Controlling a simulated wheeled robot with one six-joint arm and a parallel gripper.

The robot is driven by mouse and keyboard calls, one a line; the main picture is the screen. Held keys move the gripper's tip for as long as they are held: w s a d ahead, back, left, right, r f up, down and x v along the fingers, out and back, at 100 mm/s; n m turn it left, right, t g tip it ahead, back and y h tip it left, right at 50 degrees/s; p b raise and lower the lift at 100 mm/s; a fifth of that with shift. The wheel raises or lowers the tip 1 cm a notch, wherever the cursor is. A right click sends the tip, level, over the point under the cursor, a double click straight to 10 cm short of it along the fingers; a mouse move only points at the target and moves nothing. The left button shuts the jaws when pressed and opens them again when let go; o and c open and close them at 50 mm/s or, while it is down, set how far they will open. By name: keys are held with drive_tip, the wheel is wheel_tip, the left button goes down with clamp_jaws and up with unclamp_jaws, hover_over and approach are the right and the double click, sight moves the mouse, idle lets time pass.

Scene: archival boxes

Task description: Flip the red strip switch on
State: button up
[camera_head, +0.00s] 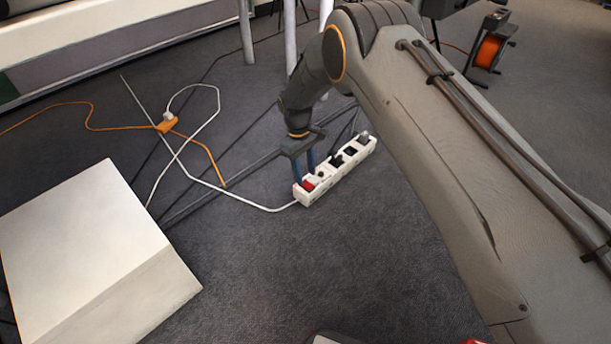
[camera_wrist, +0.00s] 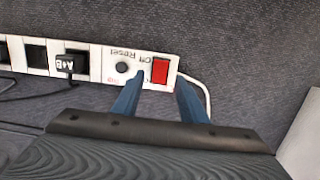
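The white power strip (camera_head: 338,172) lies on the dark carpet, with its red switch (camera_head: 308,186) at the near left end. In the wrist view the red switch (camera_wrist: 160,71) sits at the right end of the strip (camera_wrist: 108,62), beside a round black reset button (camera_wrist: 122,67). My gripper (camera_head: 304,168) points down over that end of the strip. Its blue fingers are apart with nothing between them, and in the wrist view the gripper (camera_wrist: 162,84) has one fingertip on each side of the switch. I cannot tell whether the fingers touch the strip or which way the switch is set.
A white box (camera_head: 90,250) stands on the floor at the left. A black plug (camera_wrist: 70,63) sits in the strip. An orange cable reel (camera_head: 488,52) stands at the back right.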

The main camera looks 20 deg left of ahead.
drive_tip(key=r, duration=0.1)
drive_tip(key=r+p, duration=0.1)
drive_tip(key=r, duration=0.2)
drive_tip(key=shift+w+a+r+p, duration=0.1)
drive_tip(key=shift+a+r+p, duration=0.2)
drive_tip(key=shift+r, duration=0.05)
